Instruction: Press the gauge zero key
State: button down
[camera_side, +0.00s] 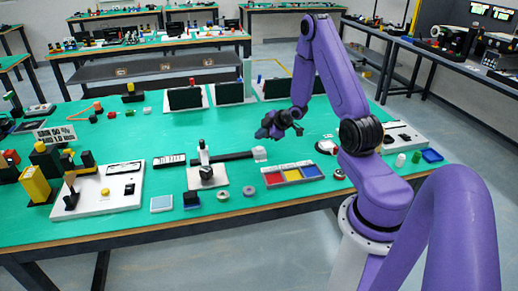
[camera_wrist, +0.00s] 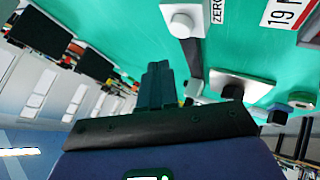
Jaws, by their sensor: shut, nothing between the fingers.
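The gauge zero key appears to be the white block with a round pale button (camera_wrist: 183,20) at the top of the wrist view, beside a "ZERO" label (camera_wrist: 217,12). In the side view it seems to be the small white block (camera_side: 260,153) at the right end of a dark bar. The gauge stand (camera_side: 205,165) stands at the bar's left on a white base, which also shows in the wrist view (camera_wrist: 255,92). My gripper (camera_side: 264,132) is shut and empty, above and behind the key in the side view. Its closed fingers (camera_wrist: 157,82) are apart from the key.
A tray with red, yellow and blue sections (camera_side: 292,180) lies right of the gauge. Round grey discs (camera_side: 222,196) lie in front of it. A white panel with a yellow button (camera_side: 122,195) is at left. Dark screens (camera_side: 186,98) stand behind. Green bench surface is clear around my gripper.

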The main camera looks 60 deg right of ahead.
jog(key=shift+r, duration=1.35)
jog(key=shift+w+a, duration=0.1)
jog(key=shift+a, duration=0.15)
jog(key=s+a+r+n+g, duration=0.1)
jog(key=a+r, duration=0.2)
jog(key=a, duration=0.5)
jog(key=s+a+r+g+y, duration=0.1)
jog(key=a+r+g, duration=0.1)
jog(key=a, duration=0.5)
jog(key=s+a+r+n+g, duration=0.1)
jog(key=s+a+r, duration=0.15)
jog(key=a, duration=0.55)
jog(key=s+a+r+g, duration=0.1)
jog(key=s+a+r, duration=0.1)
jog(key=s, duration=0.6)
jog(key=s+a+r+n+g, duration=0.1)
jog(key=s+a, duration=0.3)
jog(key=s, duration=0.4)
jog(key=s+a+r+n+g, duration=0.1)
jog(key=s+a+r+g, duration=0.2)
jog(key=s, duration=0.5)
jog(key=shift+s+a+r, duration=0.25)
jog(key=shift+s, duration=0.1)
